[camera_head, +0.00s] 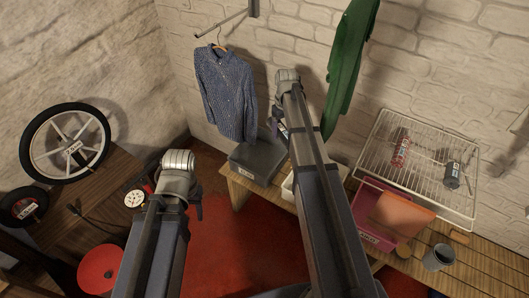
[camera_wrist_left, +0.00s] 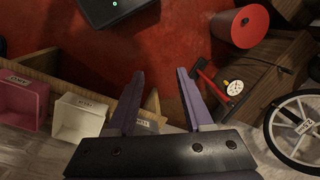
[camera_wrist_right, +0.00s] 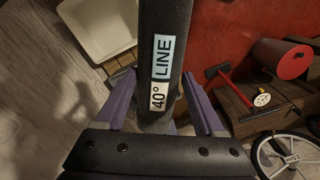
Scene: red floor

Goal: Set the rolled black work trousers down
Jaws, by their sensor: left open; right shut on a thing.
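The rolled black work trousers appear as a dark roll (camera_wrist_right: 165,25) with a pale-blue "LINE" label and a white "40°" label. My right gripper (camera_wrist_right: 160,88) is shut on this roll, with one purple finger on each side. In the head view my right gripper (camera_head: 280,118) is above the bench near the grey bin, and the roll is mostly hidden by my arm. My left gripper (camera_wrist_left: 160,85) is open and empty, over the red floor. In the head view it shows left of the bench (camera_head: 196,205).
On the bench are a grey bin (camera_head: 248,172), a white bin (camera_wrist_left: 80,118) and a pink bin (camera_head: 372,238). A wire rack (camera_head: 427,150) bears a red roll (camera_head: 401,150) and another dark roll (camera_head: 453,175). A blue shirt (camera_head: 226,90) and green garment (camera_head: 350,65) hang behind.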

